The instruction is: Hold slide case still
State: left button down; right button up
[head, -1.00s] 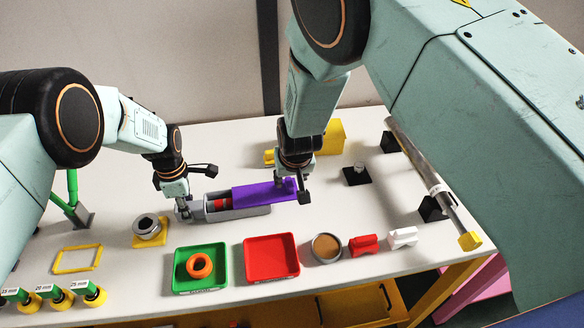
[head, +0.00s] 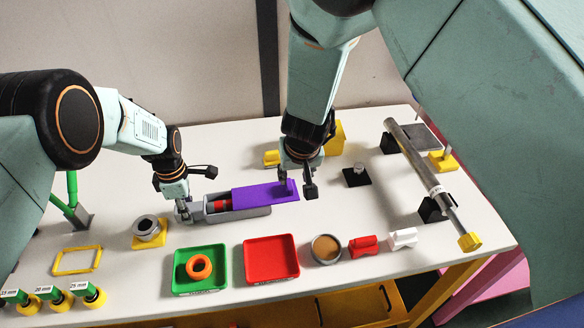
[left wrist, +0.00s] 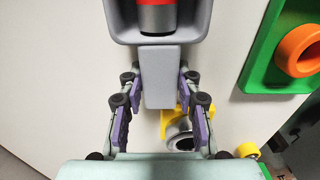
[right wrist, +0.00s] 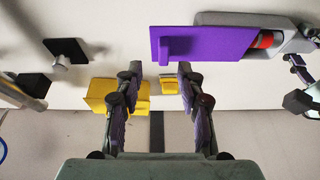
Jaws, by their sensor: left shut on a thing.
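The slide case is a grey tray (head: 250,212) with a purple lid (head: 262,192) slid partly off to the right. A red and grey piece (head: 220,205) shows in its uncovered left part. My left gripper (head: 182,208) is shut on the grey tab (left wrist: 159,88) at the case's left end, as the left wrist view shows. My right gripper (head: 298,188) is by the lid's right end. In the right wrist view its fingers (right wrist: 157,75) are spread and empty, apart from the lid's purple knob (right wrist: 180,46).
A green tray (head: 222,278) with an orange ring (head: 199,267) and a red tray (head: 270,272) stand in front of the case. Yellow blocks (head: 335,138) lie behind my right gripper. A black base with a metal peg (head: 357,175) and a long grey cylinder (head: 415,158) are to the right.

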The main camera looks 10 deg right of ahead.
jog(key=shift+w+a+r, duration=0.3)
jog(key=shift+a+r, duration=0.15)
jog(key=shift+r, duration=0.35)
jog(key=shift+d, duration=0.3)
jog(key=c, duration=0.3)
jog(key=d+y, duration=0.1)
jog(key=d, duration=0.2)
jog(key=d+n+y, duration=0.1)
jog(key=d+y, duration=0.1)
jog(key=d, duration=0.2)
jog(key=d+y, duration=0.2)
jog(key=d, duration=0.1)
jog(key=shift+s+d+r, duration=0.15)
jog(key=shift+s+d, duration=0.05)
jog(key=shift+s, duration=0.15)
grip_shut()
jog(key=shift+n+y, duration=0.3)
jog(key=shift+y, duration=0.1)
jog(key=x, duration=0.6)
jog(key=d+x, duration=0.1)
jog(key=x, duration=0.2)
jog(key=shift+w+a+f, duration=0.1)
jog(key=shift+w+f, duration=0.1)
jog(key=shift+f, duration=0.25)
jog(key=shift+a, duration=1.15)
jog(key=shift+a+r, duration=0.15)
jog(key=shift+a, duration=0.7)
